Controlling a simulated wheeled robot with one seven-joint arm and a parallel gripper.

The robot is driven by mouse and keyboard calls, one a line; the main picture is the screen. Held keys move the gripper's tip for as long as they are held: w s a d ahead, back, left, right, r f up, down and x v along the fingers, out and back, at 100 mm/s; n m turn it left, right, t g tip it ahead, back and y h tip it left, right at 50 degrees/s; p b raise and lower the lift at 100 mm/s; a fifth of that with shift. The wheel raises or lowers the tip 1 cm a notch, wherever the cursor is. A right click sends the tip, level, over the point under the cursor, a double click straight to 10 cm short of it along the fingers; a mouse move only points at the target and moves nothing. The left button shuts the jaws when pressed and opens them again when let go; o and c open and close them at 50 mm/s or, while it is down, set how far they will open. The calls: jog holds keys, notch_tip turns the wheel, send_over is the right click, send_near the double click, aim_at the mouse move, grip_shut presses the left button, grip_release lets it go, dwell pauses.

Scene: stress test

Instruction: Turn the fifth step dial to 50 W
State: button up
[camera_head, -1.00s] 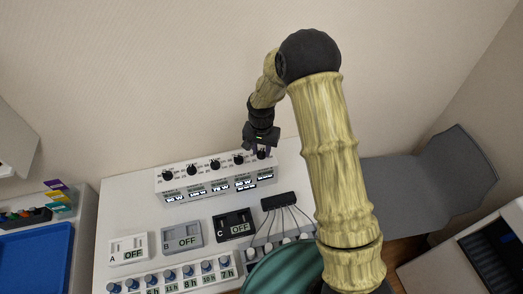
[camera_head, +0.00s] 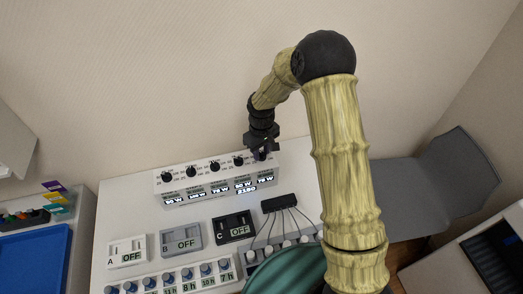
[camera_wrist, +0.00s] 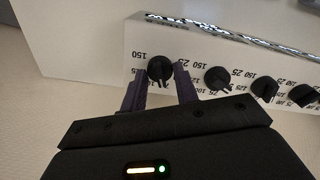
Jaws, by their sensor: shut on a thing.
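A white box (camera_head: 220,170) carries a row of black step dials along its top, with small lit displays on its front. The fifth step dial is the one at the right end in the head view, mostly hidden by my gripper (camera_head: 261,153). In the wrist view this fifth dial (camera_wrist: 160,69) is the leftmost black knob. My gripper (camera_wrist: 161,80) has its two purple fingers on either side of it, shut on the knob. The display (camera_head: 265,179) under the fifth dial appears to read 75 W.
Other dials, such as the fourth (camera_wrist: 217,77), stand close beside my gripper. In front of the box are switch units A (camera_head: 127,251), B (camera_head: 181,238) and C (camera_head: 234,227), showing OFF, and a black cable block (camera_head: 279,202). The wall is close behind.

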aim_at(262, 153)
jog(key=n, duration=0.4)
jog(key=shift+r+n, duration=0.1)
jog(key=shift+n, duration=0.3)
jog(key=shift+n+p, duration=0.6)
jog(key=shift+n, duration=1.4)
jog(key=o, duration=1)
notch_tip(262, 153, up, 17)
jog(key=shift+r+b, duration=0.15)
jog(key=shift+b, duration=1.1)
